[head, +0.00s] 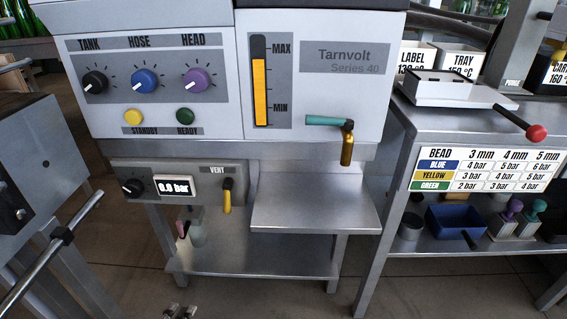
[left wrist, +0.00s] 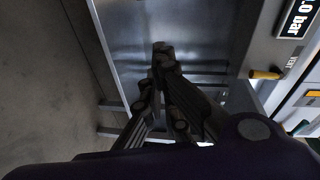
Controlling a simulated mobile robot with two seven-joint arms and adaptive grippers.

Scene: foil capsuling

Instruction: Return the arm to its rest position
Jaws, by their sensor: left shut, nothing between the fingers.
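The tip of my left gripper (head: 180,312) shows at the bottom edge of the head view, low in front of the machine's steel stand and apart from it. In the left wrist view its dark fingers (left wrist: 162,58) come together at the tips with nothing between them. A steel surface lies behind them there. My right gripper is not in view. The white Tarnvolt machine (head: 217,120) stands ahead with black, blue and purple knobs. A brass nozzle (head: 347,148) with a teal lever (head: 325,121) hangs from its front.
A pressure panel (head: 137,170) with a yellow vent lever (head: 227,200) sits below the machine. A steel shelf (head: 313,207) juts out at right. A grey cabinet (head: 25,185) stands at left, and a bench (head: 470,125) with a red-knobbed press (head: 460,90) at right. Floor is open in front.

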